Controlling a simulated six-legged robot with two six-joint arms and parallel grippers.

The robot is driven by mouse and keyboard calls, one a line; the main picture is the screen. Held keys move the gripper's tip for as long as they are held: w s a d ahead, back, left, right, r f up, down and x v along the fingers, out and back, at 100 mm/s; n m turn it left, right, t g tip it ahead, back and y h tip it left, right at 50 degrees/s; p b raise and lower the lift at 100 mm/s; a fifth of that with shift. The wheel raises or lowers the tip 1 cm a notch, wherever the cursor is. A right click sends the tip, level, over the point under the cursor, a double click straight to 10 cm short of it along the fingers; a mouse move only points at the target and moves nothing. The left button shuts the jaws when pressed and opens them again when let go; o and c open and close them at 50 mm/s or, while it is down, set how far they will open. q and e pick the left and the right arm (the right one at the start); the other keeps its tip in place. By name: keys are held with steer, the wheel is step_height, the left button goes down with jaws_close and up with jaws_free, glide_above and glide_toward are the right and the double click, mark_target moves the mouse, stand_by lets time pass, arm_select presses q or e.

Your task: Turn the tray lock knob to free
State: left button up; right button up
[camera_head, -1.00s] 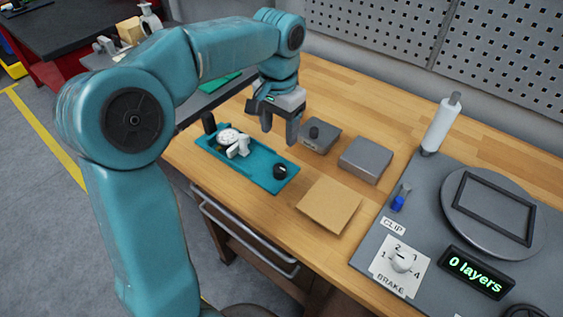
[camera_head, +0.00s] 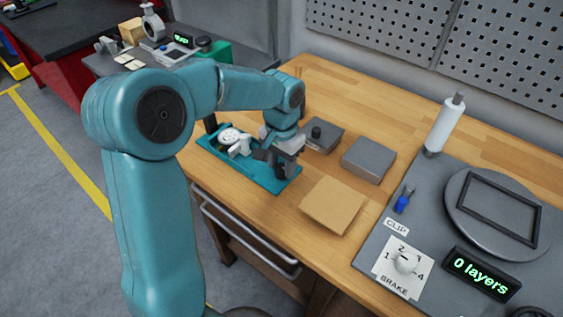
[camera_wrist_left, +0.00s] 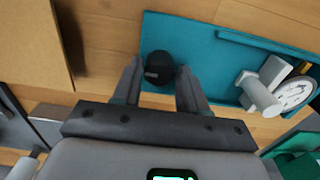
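The teal tray (camera_head: 240,171) lies on the wooden bench, and it also fills the upper right of the left wrist view (camera_wrist_left: 205,45). The black round knob (camera_wrist_left: 159,67) is at one end of the tray. My left gripper (camera_head: 275,168) is low over that end and hides most of the knob in the head view. In the left wrist view my left gripper (camera_wrist_left: 158,78) is open, with one finger on each side of the knob and gaps visible. I cannot tell its exact height over the tray. My right gripper is not in view.
A white dial gauge (camera_head: 229,136) and a white fitting (camera_head: 239,149) sit on the tray. A grey box with a black knob (camera_head: 322,137), a grey block (camera_head: 368,160) and a tan square (camera_head: 333,204) lie close by to the right.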

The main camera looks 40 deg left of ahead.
arm_select(q)
steer(key=c, duration=0.6)
steer(key=shift+n, duration=0.4)
steer(key=n+b, duration=0.1)
steer(key=n, duration=0.2)
steer(key=shift+n, duration=0.4)
steer(key=n, duration=0.4)
steer(key=shift+b, duration=0.4)
steer(key=n, duration=0.5)
steer(key=shift+b, duration=0.35)
steer(key=shift+n, duration=1.8)
